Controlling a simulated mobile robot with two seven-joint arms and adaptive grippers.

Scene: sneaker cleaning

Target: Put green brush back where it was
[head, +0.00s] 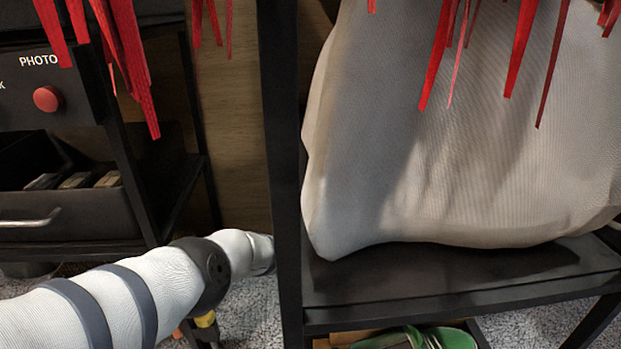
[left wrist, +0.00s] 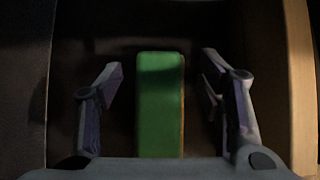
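A green block-shaped thing, likely the green brush (left wrist: 160,110), is in the middle of the left wrist view. It has a thin tan edge on its right side. My left gripper (left wrist: 161,65) is open, with one finger on each side of it and a visible gap on both sides. Whether the brush lies between the fingers or beyond them I cannot tell. In the head view my left arm reaches in from the left and its gripper is hidden behind a black post. My right gripper is in neither view.
Dark surfaces surround the brush, with a wooden edge (left wrist: 302,90) at right. In the head view, a black rack post (head: 283,130) stands beside my left arm. A large pale sack (head: 450,150) sits on a black shelf (head: 440,285). Green things (head: 448,338) show below it.

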